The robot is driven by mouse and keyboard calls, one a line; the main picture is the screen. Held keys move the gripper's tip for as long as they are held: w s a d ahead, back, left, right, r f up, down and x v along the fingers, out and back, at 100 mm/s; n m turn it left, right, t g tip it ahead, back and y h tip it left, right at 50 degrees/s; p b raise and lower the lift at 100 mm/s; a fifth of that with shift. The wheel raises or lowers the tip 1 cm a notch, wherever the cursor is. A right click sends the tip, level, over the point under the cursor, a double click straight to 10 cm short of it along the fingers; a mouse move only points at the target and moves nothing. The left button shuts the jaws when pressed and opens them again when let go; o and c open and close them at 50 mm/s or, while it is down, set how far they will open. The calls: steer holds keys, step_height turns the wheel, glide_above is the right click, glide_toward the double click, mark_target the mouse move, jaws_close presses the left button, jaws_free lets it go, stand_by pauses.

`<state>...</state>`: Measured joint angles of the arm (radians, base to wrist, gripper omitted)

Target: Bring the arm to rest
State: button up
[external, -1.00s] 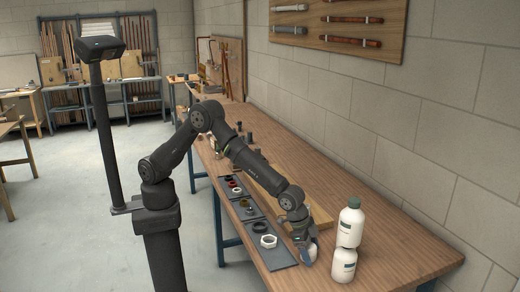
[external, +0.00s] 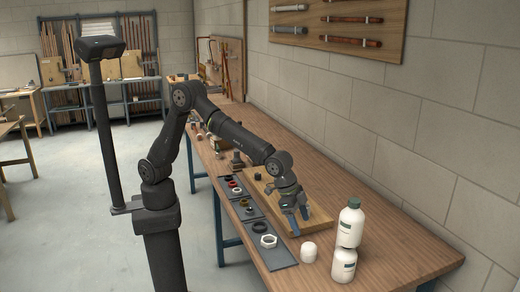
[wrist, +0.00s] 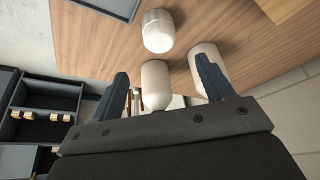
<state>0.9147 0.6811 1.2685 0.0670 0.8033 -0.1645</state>
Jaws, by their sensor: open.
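My gripper (external: 298,222) is open and empty. It hangs above the front part of the workbench (external: 395,235), over the wooden board (external: 318,212), with its fingers pointing down. In the wrist view its two dark fingers (wrist: 163,68) stand apart with nothing held between them. A short white rounded cylinder (external: 309,252) stands on the bench just in front of the gripper, apart from it. It also shows in the wrist view (wrist: 158,32).
White bottles stand at the right: a green-capped one (external: 350,220) and another (external: 344,266) overlapping it. A dark mat (external: 284,257) holds a white ring nut (external: 268,241) and a black ring (external: 260,227). A block wall borders the bench. The bench's right side is clear.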

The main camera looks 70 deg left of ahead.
mark_target(313, 247)
steer(key=shift+f, duration=0.1)
steer(key=x, duration=1.2)
steer(key=shift+r, duration=1.55)
